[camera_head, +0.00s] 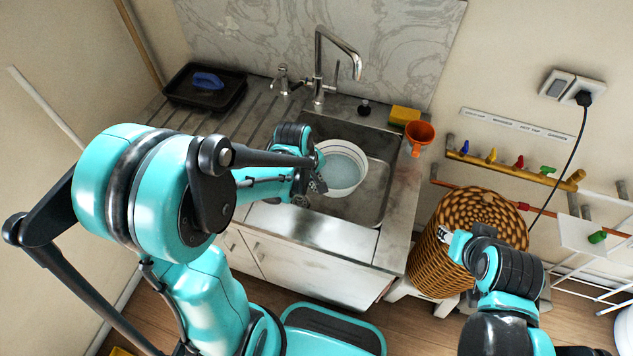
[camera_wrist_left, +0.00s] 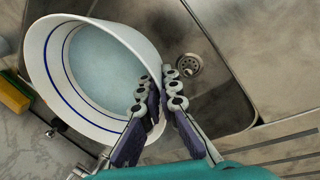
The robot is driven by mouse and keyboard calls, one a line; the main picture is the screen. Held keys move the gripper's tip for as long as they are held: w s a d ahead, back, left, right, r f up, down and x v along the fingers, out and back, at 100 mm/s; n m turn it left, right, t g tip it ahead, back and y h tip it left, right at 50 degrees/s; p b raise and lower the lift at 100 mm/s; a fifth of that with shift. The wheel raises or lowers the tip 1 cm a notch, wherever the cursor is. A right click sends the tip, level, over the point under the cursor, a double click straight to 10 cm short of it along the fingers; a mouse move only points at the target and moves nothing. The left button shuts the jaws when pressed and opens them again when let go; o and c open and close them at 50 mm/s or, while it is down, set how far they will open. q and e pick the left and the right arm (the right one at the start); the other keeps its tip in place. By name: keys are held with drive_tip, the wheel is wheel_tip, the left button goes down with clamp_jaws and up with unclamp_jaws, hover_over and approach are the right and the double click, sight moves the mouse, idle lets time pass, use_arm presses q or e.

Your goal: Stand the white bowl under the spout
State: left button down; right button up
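The white bowl (camera_head: 345,188) is at the sink basin, below and in front of the curved metal spout (camera_head: 356,66). It has a blue line inside and a pale blue-grey inner bottom. In the left wrist view the bowl (camera_wrist_left: 52,75) fills the left side. My left gripper (camera_head: 314,186) is at the bowl's left edge. In the wrist view its fingers (camera_wrist_left: 162,88) straddle the rim, one inside and one outside, closed on the wall. I cannot tell whether the bowl touches the basin floor. My right gripper (camera_head: 450,238) is by the wicker basket, its fingers mostly hidden.
The sink basin (camera_head: 378,205) has a drain (camera_wrist_left: 189,65). A yellow sponge (camera_head: 404,115) and orange cup (camera_head: 420,132) stand right of the sink. A black tray (camera_head: 177,90) holds a blue brush (camera_head: 208,80). The wicker basket (camera_head: 440,268) stands at right.

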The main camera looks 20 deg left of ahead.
use_arm(q)
wheel_tip(320, 180, down, 12)
drive_tip(key=b, duration=1)
drive_tip(key=shift+f, duration=0.1)
drive_tip(key=shift+f+b, duration=0.45)
drive_tip(key=shift+b, duration=0.2)
drive_tip(key=w, duration=0.2)
drive_tip(key=shift+w+r, duration=0.1)
drive_tip(key=shift+w, duration=0.25)
drive_tip(key=w, duration=0.5)
drive_tip(key=shift+w+f+b, duration=0.2)
drive_tip(key=shift+w+b, duration=0.2)
drive_tip(key=shift+w+f, duration=0.15)
drive_tip(key=shift+w, duration=2.15)
drive_tip(key=shift+f, duration=0.5)
drive_tip(key=shift+f, duration=0.4)
drive_tip(key=c, duration=1.6)
unclamp_jaws()
drive_tip(key=shift+c, duration=0.2)
